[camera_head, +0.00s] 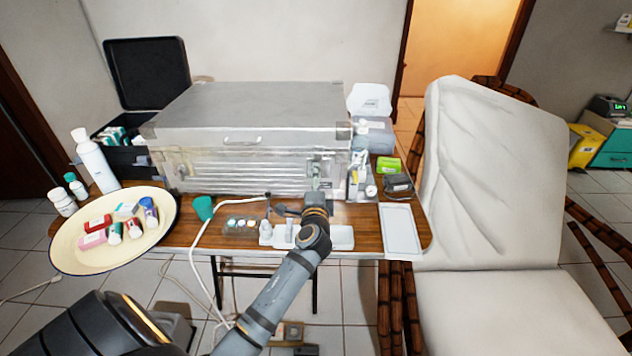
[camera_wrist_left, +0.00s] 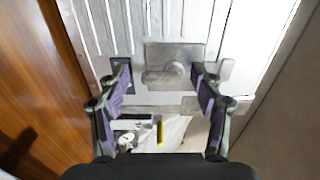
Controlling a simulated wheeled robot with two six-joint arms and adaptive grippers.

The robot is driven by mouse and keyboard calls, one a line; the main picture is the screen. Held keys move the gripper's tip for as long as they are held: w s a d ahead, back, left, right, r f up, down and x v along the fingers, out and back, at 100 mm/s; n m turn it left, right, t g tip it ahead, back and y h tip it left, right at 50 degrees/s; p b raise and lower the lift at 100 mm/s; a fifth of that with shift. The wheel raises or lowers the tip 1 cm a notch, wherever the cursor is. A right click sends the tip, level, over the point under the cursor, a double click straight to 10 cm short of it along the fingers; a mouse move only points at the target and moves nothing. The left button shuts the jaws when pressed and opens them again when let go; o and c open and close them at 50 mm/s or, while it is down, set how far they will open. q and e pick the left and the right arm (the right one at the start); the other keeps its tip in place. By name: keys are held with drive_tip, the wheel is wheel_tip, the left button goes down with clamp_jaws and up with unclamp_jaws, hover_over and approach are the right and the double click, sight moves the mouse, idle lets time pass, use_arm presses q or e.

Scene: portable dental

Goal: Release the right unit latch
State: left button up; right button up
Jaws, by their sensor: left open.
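The metal unit (camera_head: 250,130) is a closed silver case on the wooden table in the head view. Its right latch (camera_head: 320,168) is on the front face near the right corner, partly behind my left gripper (camera_head: 316,200). In the left wrist view the latch (camera_wrist_left: 172,74) is a grey plate with a rounded handle. My left gripper (camera_wrist_left: 162,80) is open there, with one purple-padded finger on each side of the latch handle. I cannot tell whether either finger touches it. My right gripper is not in view.
A cream tray (camera_head: 70,258) with small boxes and bottles is at the left. Bottles and a green box (camera_head: 388,166) stand right of the unit. A small white tray (camera_head: 342,238) lies under my left wrist. A white padded chair (camera_head: 490,170) is at the right.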

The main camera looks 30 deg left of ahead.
use_arm(q)
drive_tip(key=v, duration=0.7)
drive_tip(key=shift+s, duration=0.2)
drive_tip(key=shift+d, duration=0.1)
